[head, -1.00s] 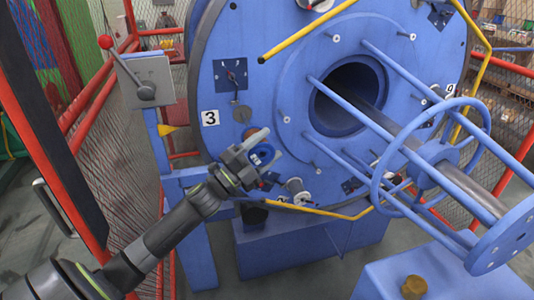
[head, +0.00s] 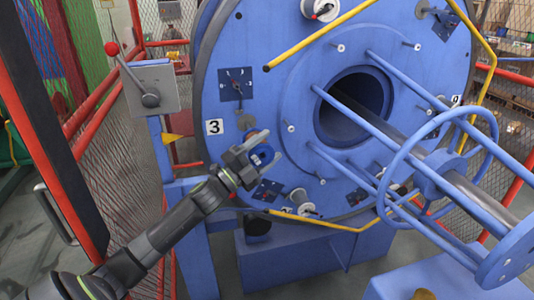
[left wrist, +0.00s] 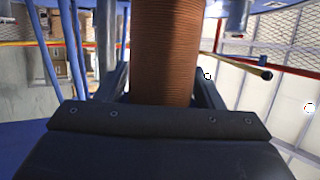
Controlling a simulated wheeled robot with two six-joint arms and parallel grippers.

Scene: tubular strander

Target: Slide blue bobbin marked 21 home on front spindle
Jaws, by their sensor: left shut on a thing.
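The blue bobbin (head: 262,155) is between the fingers of my left gripper (head: 264,149), in front of the big blue disc (head: 260,75), just below right of the number 3 plate. In the left wrist view its copper-coloured winding (left wrist: 167,50) stands between the two dark fingers, which are shut on it. No number 21 is readable. A grey round fitting (head: 246,121) shows on the disc just above the bobbin. I cannot tell which spindle is the front one, or whether the bobbin touches one; the gripper hides that. My right gripper is not in view.
A yellow bent rail (head: 330,223) runs below the gripper, and another yellow bar (head: 315,38) is above right. Blue tubes and a hoop (head: 385,155) stick out at right. A red-framed mesh fence (head: 110,150) and a red-knobbed lever box (head: 150,90) stand at left.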

